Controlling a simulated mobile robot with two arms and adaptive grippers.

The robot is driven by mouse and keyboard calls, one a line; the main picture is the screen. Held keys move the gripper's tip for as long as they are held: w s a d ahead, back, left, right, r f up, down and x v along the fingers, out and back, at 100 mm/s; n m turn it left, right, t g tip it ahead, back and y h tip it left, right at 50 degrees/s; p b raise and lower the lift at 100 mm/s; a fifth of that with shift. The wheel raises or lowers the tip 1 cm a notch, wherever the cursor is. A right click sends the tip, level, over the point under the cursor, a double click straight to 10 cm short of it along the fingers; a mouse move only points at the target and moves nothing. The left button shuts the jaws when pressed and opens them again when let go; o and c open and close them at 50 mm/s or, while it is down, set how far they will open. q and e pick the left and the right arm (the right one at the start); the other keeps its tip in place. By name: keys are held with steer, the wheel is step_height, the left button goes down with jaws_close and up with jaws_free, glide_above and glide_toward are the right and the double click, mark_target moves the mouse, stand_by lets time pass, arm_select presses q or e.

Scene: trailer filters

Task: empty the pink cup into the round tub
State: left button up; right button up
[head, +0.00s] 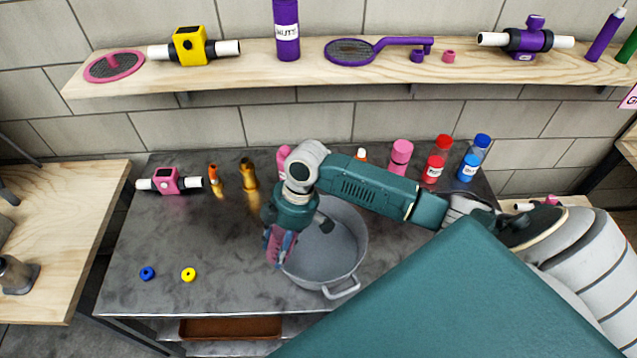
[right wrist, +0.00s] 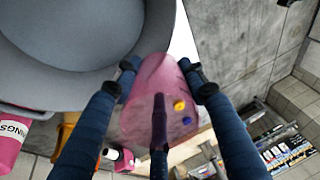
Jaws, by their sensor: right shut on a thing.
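My right gripper (head: 278,250) is shut on the pink cup (head: 276,243), at the left rim of the round tub. The round tub (head: 322,262) is grey, wide and open, with a handle at the front, and stands on the dark table. Its visible inside looks empty. My left gripper is not in view.
A blue ring (head: 147,273) and a yellow ring (head: 188,274) lie on the table (head: 235,298) at left. A pink filter part (head: 168,182) and orange fittings stand behind. Red (head: 434,168) and blue bottles (head: 469,167) stand behind the tub. A wooden shelf (head: 240,80) spans the wall.

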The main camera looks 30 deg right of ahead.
mark_target(271, 242)
steer(key=shift+a+r+h+b, duration=0.3)
steer(key=shift+a+r+h, duration=0.2)
steer(key=shift+h, duration=0.6)
steer(key=shift+w+a+f+h, duration=0.1)
steer(key=shift+a+f+h, duration=0.3)
steer(key=shift+h, duration=0.4)
steer(key=shift+d+r, duration=0.15)
steer(key=shift+r, duration=2.25)
